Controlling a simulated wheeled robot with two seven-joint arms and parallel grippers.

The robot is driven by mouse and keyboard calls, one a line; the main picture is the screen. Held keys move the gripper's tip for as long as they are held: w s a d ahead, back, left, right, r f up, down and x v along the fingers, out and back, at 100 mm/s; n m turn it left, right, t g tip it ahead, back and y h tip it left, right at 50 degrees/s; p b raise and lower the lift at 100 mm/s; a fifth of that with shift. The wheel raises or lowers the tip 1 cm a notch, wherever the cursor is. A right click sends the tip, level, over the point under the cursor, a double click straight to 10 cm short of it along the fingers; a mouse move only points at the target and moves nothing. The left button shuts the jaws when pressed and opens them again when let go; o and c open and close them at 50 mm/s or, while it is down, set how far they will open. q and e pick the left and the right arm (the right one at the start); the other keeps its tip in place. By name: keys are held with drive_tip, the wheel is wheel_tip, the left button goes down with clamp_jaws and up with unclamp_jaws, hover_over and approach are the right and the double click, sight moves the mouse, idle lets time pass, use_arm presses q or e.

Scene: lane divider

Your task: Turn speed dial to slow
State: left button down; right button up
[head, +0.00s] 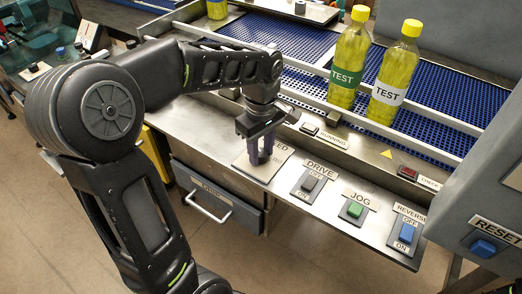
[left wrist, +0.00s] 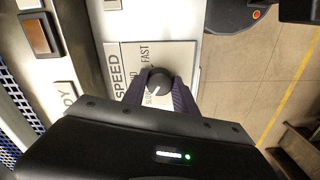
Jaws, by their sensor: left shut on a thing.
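The speed dial (left wrist: 159,86) is a round black knob with a white pointer line, seen in the left wrist view. It sits on a pale plate (left wrist: 113,58) lettered SPEED, with FAST above the knob and SLOW, partly covered, just left of it. The pointer line slants to the lower left, roughly towards SLOW. My left gripper (left wrist: 165,98) is shut on the dial, with a purple finger on each side of it. My right gripper is not in view.
Right of the plate on the steel shelf are the DRIVE switch (head: 309,183), the green JOG button (head: 355,210) and the blue REVERSE switch (head: 406,233). A blue RESET button (head: 484,247) is at far right. Two yellow bottles (head: 349,60) (head: 395,75) stand on the blue conveyor (head: 455,103) behind.

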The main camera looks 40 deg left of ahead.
sight(261, 153)
use_arm(q)
drive_tip(key=shift+n, duration=0.4)
drive_tip(key=c, duration=1)
unclamp_jaws()
drive_tip(key=shift+o, duration=0.2)
wheel_tip(261, 153, up, 8)
drive_tip(key=shift+f, duration=0.1)
